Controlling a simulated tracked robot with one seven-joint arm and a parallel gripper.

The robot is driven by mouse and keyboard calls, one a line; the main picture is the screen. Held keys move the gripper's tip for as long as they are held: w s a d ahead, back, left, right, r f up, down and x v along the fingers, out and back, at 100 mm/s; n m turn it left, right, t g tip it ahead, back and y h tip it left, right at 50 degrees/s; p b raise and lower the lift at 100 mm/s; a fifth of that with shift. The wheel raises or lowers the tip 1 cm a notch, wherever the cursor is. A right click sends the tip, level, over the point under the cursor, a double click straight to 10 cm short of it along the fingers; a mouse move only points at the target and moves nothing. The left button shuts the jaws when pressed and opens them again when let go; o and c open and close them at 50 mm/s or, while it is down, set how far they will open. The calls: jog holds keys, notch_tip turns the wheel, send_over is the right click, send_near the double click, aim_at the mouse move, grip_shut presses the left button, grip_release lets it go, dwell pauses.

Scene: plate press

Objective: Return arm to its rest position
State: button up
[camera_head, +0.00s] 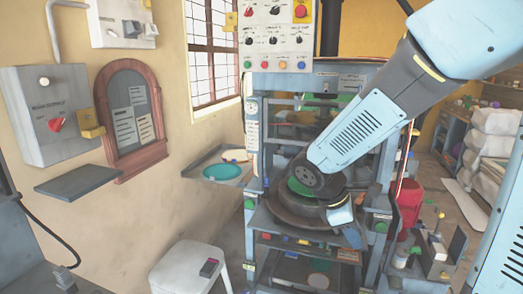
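My light blue and dark grey arm reaches down from the upper right to the front of the plate press (250,160). Its lower joint is in front of a round dark grey press part (285,212), and I cannot tell whether they touch. My gripper (354,236) seems to be the small end piece at the lower right of that joint. Its fingers are too small and too covered to read, and I see nothing held in it. A bit of green shows behind the joint.
A control panel (278,36) with knobs and a red button tops the press. A side tray (203,162) holds a teal disc (222,172). A white stool (188,268) stands front left. A red cylinder (409,205) and small machines crowd the right. Wall boxes hang left.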

jog(key=s+d+r+m+t+y, duration=0.1)
jog(key=s+r+m+t+y, duration=0.4)
jog(key=r+m, duration=0.9)
jog(key=shift+s+d+m+t+y, duration=0.4)
jog(key=shift+s+m+y, duration=0.15)
jog(key=shift+s, duration=1.25)
